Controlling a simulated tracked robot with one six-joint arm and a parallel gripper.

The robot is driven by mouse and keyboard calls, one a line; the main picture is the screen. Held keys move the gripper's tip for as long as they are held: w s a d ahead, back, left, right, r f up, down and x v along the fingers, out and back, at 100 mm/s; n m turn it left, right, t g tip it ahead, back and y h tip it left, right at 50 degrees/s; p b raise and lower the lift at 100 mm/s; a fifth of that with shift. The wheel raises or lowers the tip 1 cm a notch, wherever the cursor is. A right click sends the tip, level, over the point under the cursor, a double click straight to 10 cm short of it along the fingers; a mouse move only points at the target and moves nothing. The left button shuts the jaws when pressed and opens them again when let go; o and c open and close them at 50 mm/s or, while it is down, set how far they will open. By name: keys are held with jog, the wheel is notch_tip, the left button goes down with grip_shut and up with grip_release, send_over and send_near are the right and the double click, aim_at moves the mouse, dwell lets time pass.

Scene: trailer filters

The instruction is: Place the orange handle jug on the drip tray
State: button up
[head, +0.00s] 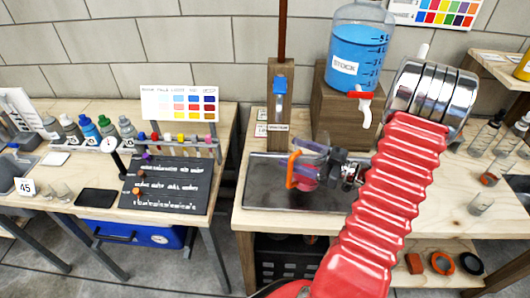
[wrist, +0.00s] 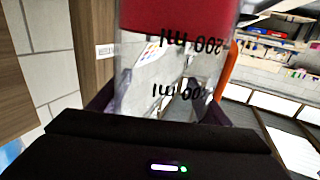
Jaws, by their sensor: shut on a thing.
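The orange handle jug (head: 292,172) is a clear measuring jug with an orange handle on its left side in the head view. It is over the dark drip tray (head: 262,196) on the right bench; I cannot tell whether its base touches the tray. My gripper (head: 316,158) is shut on the jug from the right. In the wrist view the jug's clear wall (wrist: 165,75) fills the middle between the purple fingers. Its volume marks appear upside down, with red liquid at the picture's top. The orange handle also shows at right there.
A blue stock bottle (head: 358,52) with a red tap stands on a wooden block behind the tray. A wooden post (head: 281,135) with a blue-topped holder stands behind the tray's left part. Glass bottles (head: 485,135) stand at far right. The tray's left part is clear.

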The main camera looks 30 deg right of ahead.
jog(key=x, duration=1)
jog(key=shift+w+a, duration=0.25)
jog(key=shift+w, duration=0.05)
jog(key=shift+f, duration=1.75)
jog(key=o, duration=1.3)
jog(key=shift+f, duration=0.1)
jog(key=shift+s, duration=0.1)
jog(key=v, duration=1.1)
jog(key=shift+s+d, duration=0.3)
